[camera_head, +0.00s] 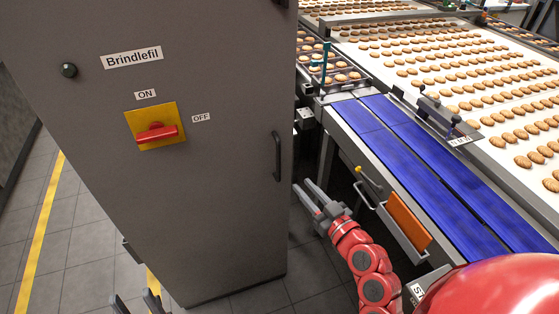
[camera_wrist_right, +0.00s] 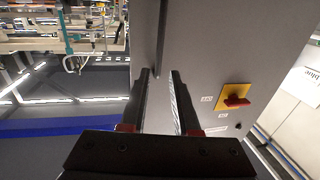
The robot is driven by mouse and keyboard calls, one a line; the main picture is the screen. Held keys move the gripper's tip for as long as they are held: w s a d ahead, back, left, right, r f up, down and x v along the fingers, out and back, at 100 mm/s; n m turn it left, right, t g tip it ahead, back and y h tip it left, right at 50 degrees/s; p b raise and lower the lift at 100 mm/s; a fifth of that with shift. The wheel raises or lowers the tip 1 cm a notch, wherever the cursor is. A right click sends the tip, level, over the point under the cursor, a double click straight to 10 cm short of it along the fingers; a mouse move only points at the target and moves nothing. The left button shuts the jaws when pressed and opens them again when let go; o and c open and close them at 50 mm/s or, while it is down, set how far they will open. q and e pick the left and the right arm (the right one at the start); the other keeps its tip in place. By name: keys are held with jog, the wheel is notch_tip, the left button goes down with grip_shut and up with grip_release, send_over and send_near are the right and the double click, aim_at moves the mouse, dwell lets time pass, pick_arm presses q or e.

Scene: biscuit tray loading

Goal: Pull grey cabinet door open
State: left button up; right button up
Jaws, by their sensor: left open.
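The grey cabinet door (camera_head: 215,190) fills the left half of the head view and looks closed. Its dark vertical handle (camera_head: 277,156) is near the door's right edge. My right gripper (camera_head: 306,187) is open and empty, to the right of and lower in the picture than the handle. In the right wrist view, the handle (camera_wrist_right: 161,38) stands ahead of the gap between the open fingers (camera_wrist_right: 160,74), with no contact visible. My left gripper (camera_head: 135,300) shows only its fingertips at the bottom edge, apart, in front of the cabinet's lower left.
A red switch (camera_head: 157,134) on a yellow plate juts from the door. Blue conveyor belts (camera_head: 415,165) and a biscuit-covered line (camera_head: 480,125) run along the right. An orange panel (camera_head: 409,220) and metal bracket are close to my right arm. Grey tiled floor (camera_head: 85,240) is clear at left.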

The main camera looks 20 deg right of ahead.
aim_at(280, 159)
jog(key=p+x, duration=0.4)
jog(key=x, duration=0.8)
jog(key=shift+r, duration=0.1)
jog(key=shift+w+a, duration=0.2)
jog(key=shift+w, duration=0.45)
jog(key=shift+c, duration=0.3)
grip_shut()
